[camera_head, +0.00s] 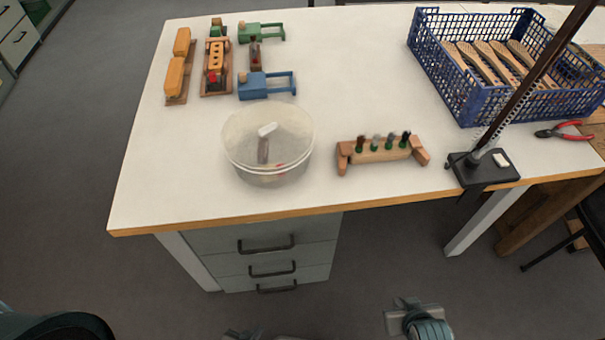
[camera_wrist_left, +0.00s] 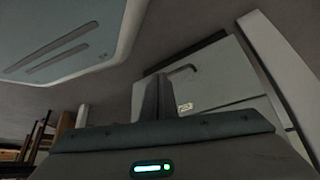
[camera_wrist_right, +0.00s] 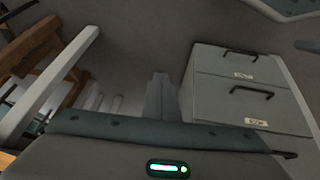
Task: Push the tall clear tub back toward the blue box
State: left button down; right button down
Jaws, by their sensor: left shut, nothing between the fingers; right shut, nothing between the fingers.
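The tall clear tub (camera_head: 240,150) stands upright near the front edge of the white table, left of its middle. A whitish and brown item and small red bits show inside or through it. A blue block-like toy or tool (camera_head: 265,86) lies just behind it; a blue mesh crate (camera_head: 470,107) stands at the back right. I cannot tell which is the blue box. My left gripper (camera_wrist_left: 157,97) is shut and empty, below the tabletop by the drawers. My right gripper (camera_wrist_right: 161,98) is also shut and empty, low in front of the table. Both are apart from the tub.
A wooden rack (camera_head: 380,152) with several green-ended pieces stands right of the tub. A dark stand (camera_head: 484,170) with a tall post is further right, near red pliers (camera_head: 567,131). Wooden items and a green piece (camera_head: 262,32) sit at the back left. The table's middle is clear.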

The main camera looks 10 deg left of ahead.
jog(key=w+d+r+n+t+h, duration=0.15)
jog(key=w+r+t, duration=0.25)
jog(key=w+r, duration=0.45)
jog(key=w+r+n+t+y, duration=0.1)
jog(key=w+r+n+t, duration=0.3)
jog(key=r, duration=0.8)
jog(key=w+a+r+n+t+y, duration=0.3)
jog(key=a+r+n+y, duration=0.75)
jog(key=a, duration=0.25)
pick_arm(q)
jog(key=shift+s+p, duration=0.35)
jog(key=shift+s, duration=0.2)
pick_arm(e)
jog(key=s+a+f+n+g+y, duration=0.5)
jog(key=s+a+n+g, duration=0.1)
jog(key=n, duration=0.6)
jog(key=a+g, duration=0.1)
jog(key=g, duration=0.1)
jog(key=shift+s+a+g+y, duration=0.15)
jog(key=shift+s+g+y, duration=0.05)
jog(key=shift+g+y, duration=0.2)
jog(key=shift+f, duration=0.1)
pick_arm(q)
jog(key=shift+a, duration=0.1)
